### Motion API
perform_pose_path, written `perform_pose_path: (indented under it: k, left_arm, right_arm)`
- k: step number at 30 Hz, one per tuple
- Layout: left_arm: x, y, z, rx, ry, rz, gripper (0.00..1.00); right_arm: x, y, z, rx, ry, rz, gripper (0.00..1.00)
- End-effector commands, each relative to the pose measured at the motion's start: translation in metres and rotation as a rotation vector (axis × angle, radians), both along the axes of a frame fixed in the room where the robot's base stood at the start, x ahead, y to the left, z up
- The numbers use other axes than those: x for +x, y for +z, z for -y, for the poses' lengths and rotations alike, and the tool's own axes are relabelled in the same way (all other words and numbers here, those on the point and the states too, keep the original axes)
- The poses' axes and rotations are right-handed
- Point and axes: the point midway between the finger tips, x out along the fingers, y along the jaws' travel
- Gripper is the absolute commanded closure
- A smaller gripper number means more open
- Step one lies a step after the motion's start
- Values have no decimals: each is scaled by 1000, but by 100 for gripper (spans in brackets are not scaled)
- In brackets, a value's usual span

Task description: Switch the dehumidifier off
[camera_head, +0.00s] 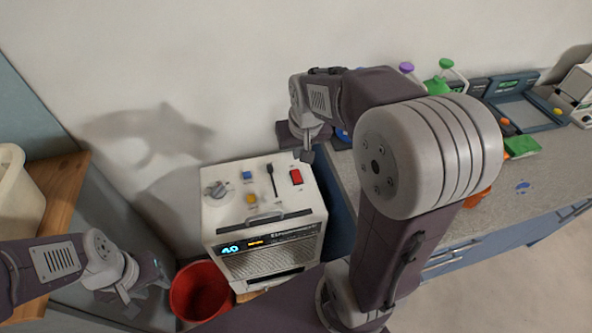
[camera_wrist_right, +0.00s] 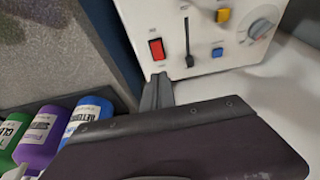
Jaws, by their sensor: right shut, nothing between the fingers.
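The dehumidifier (camera_head: 270,240) is a white box with controls on its top and a lit front display (camera_head: 240,247) reading 40. Its red switch (camera_head: 296,176) is at the top's right back corner and also shows in the right wrist view (camera_wrist_right: 156,49). A black slider (camera_head: 272,180), blue button (camera_head: 247,175), yellow button (camera_head: 251,197) and grey knob (camera_head: 216,189) share the panel. My right gripper (camera_head: 307,156) is shut and empty, just behind the red switch; contact cannot be told. My left gripper (camera_head: 146,290) is at the lower left, away from the dehumidifier; its jaws are unclear.
A red bucket (camera_head: 200,292) stands left of the dehumidifier. A grey counter (camera_head: 345,175) is on the right, with a green block (camera_head: 521,146) and a dark blue tray device (camera_head: 525,104). Coloured bottles (camera_wrist_right: 43,137) stand near my right wrist. A wooden surface (camera_head: 60,190) holds a cream bin (camera_head: 18,200).

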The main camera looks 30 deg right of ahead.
Motion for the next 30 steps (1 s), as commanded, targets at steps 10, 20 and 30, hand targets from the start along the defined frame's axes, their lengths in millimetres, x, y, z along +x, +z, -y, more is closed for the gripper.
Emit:
perform_pose_path:
  k: [10,20,30]
  left_arm:
    - [0,-22,0,0,0,0,64]
    - [0,-27,0,0,0,0,64]
    - [0,-18,0,0,0,0,64]
  right_arm:
    - [21,-73,5,1,0,-4,100]
    - [25,-96,6,0,0,0,100]
    - [26,-93,6,4,0,-17,100]
